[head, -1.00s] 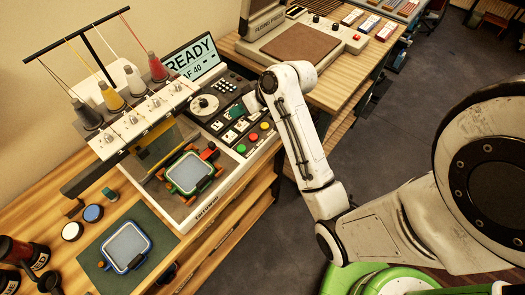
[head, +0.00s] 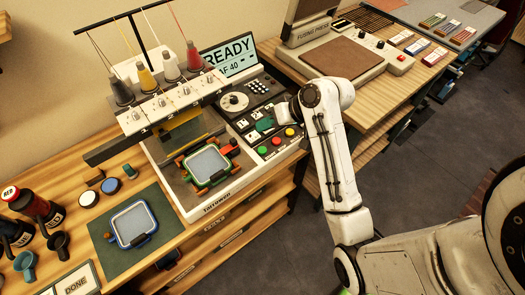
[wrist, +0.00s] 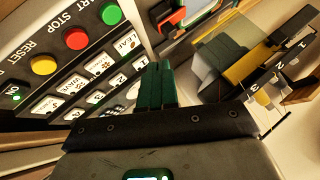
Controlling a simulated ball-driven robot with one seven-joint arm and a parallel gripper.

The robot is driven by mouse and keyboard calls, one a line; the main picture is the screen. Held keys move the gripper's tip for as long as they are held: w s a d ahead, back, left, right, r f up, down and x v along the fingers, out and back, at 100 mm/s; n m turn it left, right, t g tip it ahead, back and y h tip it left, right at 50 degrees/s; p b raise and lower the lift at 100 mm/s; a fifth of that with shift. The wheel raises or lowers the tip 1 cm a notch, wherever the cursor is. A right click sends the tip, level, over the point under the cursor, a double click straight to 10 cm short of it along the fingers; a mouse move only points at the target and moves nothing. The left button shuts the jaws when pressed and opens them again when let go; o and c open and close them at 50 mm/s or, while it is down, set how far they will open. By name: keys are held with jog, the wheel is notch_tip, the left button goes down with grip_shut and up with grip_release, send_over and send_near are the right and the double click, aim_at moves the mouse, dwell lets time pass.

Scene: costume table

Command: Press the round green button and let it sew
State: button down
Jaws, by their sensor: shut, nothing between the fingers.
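The embroidery machine (head: 222,198) stands on the wooden table, its screen (head: 228,55) reading READY. The round green button (head: 262,151) sits on its front panel, beside a red and a yellow button. In the wrist view the green button (wrist: 111,14), labelled START, is at the top, left of my fingers. My gripper (head: 264,124) is over the panel's label keys, behind the green button in the head view. In the wrist view its green fingers (wrist: 155,75) are shut and empty, pointing at the keys, apart from the green button.
A green-framed hoop (head: 207,166) is mounted on the machine near the panel. The red button (wrist: 76,39) and yellow button (wrist: 43,65) are close neighbours. Thread spools (head: 168,66) and needle heads rise at left. A blue-framed hoop (head: 132,223) lies on a mat.

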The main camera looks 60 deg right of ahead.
jog(key=b, duration=0.5)
send_over(266, 150)
notch_tip(266, 150, down, 5)
jog(key=shift+w+f, duration=0.1)
jog(key=shift+f+b, duration=0.65)
jog(key=shift+f, duration=0.55)
jog(key=shift+f, duration=0.1)
dwell(0.6)
jog(key=shift+f, duration=0.3)
